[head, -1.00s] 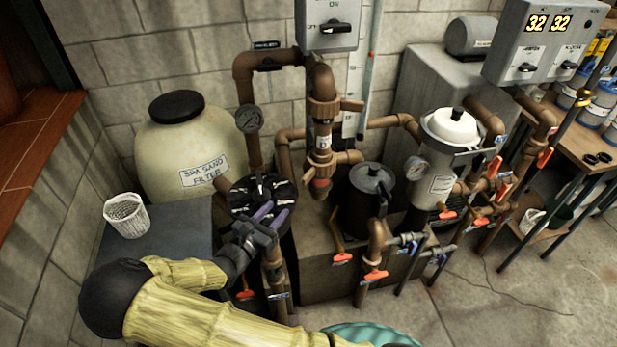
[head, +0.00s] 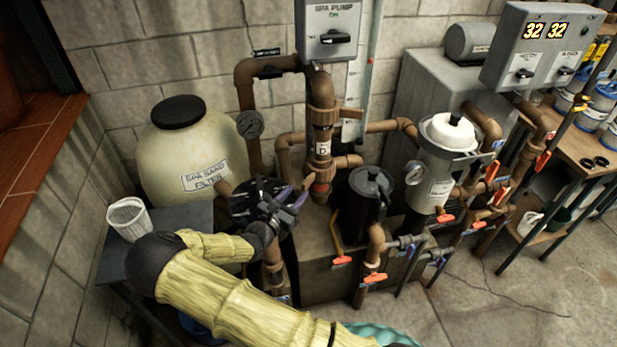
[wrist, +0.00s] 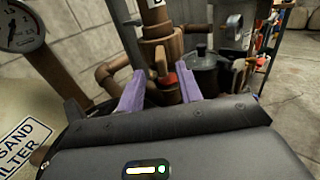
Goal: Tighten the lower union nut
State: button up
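The lower union nut (head: 321,168) is a brown ribbed collar on the upright pipe, below a small white label. In the wrist view the nut (wrist: 162,47) is ahead, above the fingertips, with a red part just under it. My gripper (head: 294,197) is to the left of the pipe in the head view, above the black filter valve top. In the wrist view its purple fingers (wrist: 160,90) are spread apart with nothing held between them. The pipe and red part appear beyond the gap; I see no contact with the nut.
The upper union nut (head: 322,112) is higher on the same pipe. The spa sand filter (head: 188,155) and a pressure gauge (head: 249,124) stand left. A black lidded pot (head: 368,190) stands close on the right. Concrete floor (head: 510,285) is clear at right.

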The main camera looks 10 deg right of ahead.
aim_at(314, 174)
jog(key=p+x, duration=0.1)
jog(key=x, duration=0.6)
jog(key=shift+w+d+p, duration=0.3)
jog(key=shift+w, duration=0.05)
jog(key=shift+c, duration=0.3)
grip_shut()
